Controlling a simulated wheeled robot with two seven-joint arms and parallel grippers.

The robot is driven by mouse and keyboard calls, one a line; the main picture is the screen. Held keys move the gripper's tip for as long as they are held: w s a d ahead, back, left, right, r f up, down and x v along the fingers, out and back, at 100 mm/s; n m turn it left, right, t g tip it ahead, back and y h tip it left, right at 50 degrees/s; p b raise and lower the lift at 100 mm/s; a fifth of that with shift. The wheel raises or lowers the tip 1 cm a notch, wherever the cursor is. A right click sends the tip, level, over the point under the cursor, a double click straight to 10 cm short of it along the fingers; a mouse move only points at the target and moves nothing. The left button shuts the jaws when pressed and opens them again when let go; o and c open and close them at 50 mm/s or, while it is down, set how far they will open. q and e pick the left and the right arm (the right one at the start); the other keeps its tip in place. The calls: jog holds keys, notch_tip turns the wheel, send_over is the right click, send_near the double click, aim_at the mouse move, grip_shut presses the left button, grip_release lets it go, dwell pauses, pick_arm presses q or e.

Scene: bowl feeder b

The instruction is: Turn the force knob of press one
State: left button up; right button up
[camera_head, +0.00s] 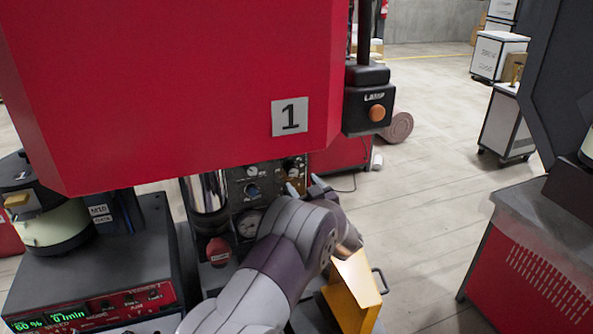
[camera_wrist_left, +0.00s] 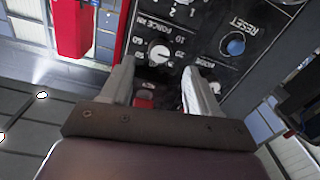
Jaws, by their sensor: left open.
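Press one (camera_head: 190,90) is the large red housing with a "1" plate, at the left and middle of the head view. Its dark control panel (camera_head: 236,186) shows below the housing, partly hidden by my left arm. In the left wrist view the force knob (camera_wrist_left: 159,53) is a small pale round knob on a numbered scale marked "FORCE kN". My left gripper (camera_head: 305,187) is at the right part of the panel. In the left wrist view its two fingers (camera_wrist_left: 157,68) are apart and empty, one to each side of the knob's lower area. I cannot tell whether they touch the panel.
A blue reset button (camera_wrist_left: 235,45) sits right of the knob. A yellow angled part (camera_head: 353,293) stands beside my left forearm. A feeder unit (camera_head: 95,300) is at lower left.

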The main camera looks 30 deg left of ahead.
aim_at(293, 173)
pick_arm(q)
jog(key=p+x, duration=0.1)
jog(key=x, duration=0.3)
jog(key=shift+w+a+r, duration=0.1)
jog(key=shift+a, duration=0.1)
jog(key=shift+w+a, duration=0.2)
jog(key=c, duration=1.1)
jog(key=shift+o, duration=0.3)
jog(key=shift+m, duration=0.3)
jog(key=m+p, duration=0.1)
jog(key=m, duration=0.2)
jog(key=shift+m, duration=0.4)
jog(key=m+p, duration=0.1)
jog(key=m, duration=0.3)
jog(key=shift+m, duration=0.3)
